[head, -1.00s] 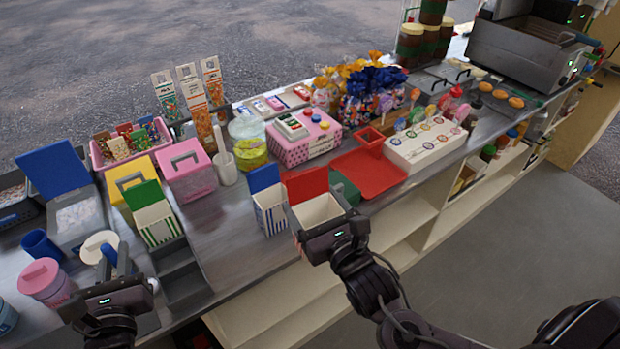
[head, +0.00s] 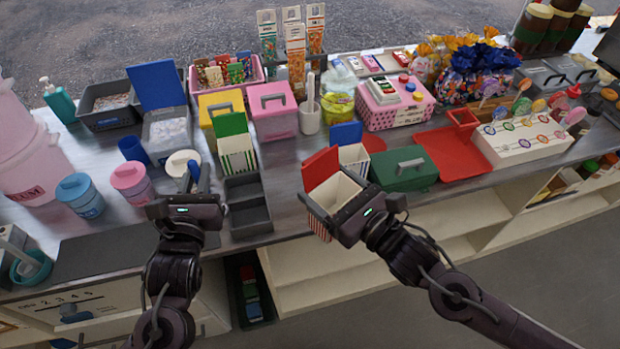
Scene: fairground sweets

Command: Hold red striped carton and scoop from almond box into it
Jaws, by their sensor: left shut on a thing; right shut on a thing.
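The red striped carton (head: 318,222), with its red lid flap (head: 320,167) up and a pale inside, is at the counter's front edge. My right gripper (head: 352,212) is shut on its near side. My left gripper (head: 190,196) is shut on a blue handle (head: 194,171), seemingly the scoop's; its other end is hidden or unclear. A grey box (head: 167,132) with a raised blue lid and pale contents stands behind my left gripper. I cannot tell which box holds almonds.
A dark divided tray (head: 248,205) lies between my grippers. The green-lidded striped carton (head: 237,153) stands behind it. The blue-lidded carton (head: 353,157) and a green case (head: 404,168) are close to the red carton. A cream-lidded pot (head: 182,162) is by my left gripper.

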